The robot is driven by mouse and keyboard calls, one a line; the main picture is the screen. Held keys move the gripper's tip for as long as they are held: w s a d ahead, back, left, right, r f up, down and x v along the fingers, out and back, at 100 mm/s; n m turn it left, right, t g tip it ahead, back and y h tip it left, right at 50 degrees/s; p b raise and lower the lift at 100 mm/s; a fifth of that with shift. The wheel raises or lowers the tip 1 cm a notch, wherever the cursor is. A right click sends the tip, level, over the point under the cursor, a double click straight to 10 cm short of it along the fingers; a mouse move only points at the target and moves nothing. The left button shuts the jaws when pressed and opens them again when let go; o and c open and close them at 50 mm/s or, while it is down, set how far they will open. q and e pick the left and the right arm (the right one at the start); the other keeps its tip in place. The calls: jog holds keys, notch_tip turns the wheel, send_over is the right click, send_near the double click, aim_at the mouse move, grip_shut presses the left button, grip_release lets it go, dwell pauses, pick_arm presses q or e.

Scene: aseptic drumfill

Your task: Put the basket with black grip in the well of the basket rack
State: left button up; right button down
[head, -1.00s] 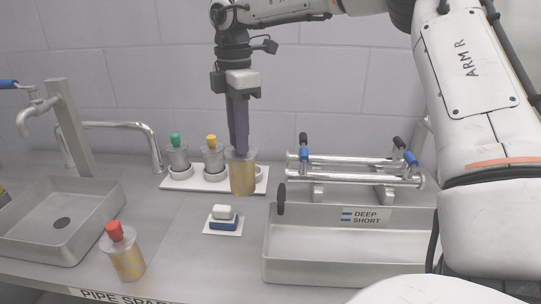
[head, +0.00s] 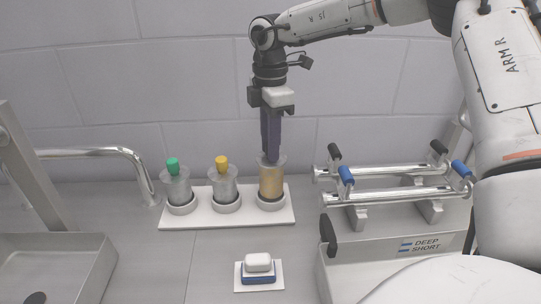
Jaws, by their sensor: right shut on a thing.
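My right gripper (head: 270,157) points straight down and is shut on the top of a gold basket (head: 271,181) with a clear upper part. The basket's grip is hidden between the fingers, so I cannot see its colour. The basket is upright at the right-hand well (head: 271,204) of the white basket rack (head: 228,218). Its bottom meets the grey ring in the picture; I cannot tell whether it is fully seated. A green-topped basket (head: 177,186) and a yellow-topped basket (head: 223,184) stand in the other two wells. My left gripper is not in view.
A white and blue block (head: 258,268) sits on a white card in front of the rack. Steel rails with black and blue handles (head: 396,196) stand at right, behind a basin labelled DEEP and SHORT (head: 427,244). A sink (head: 75,265) and tap (head: 100,152) are at left.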

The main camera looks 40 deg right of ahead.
jog(key=shift+w+f, duration=0.1)
jog(key=shift+f, duration=1.75)
jog(key=c, duration=1.5)
grip_release()
jog(key=shift+c, duration=0.2)
jog(key=shift+r, duration=0.15)
jog(key=shift+r+p, duration=0.2)
jog(key=shift+p, duration=0.2)
notch_tip(320, 180, up, 12)
jog(key=shift+f+b, duration=0.15)
jog(key=shift+b, duration=0.5)
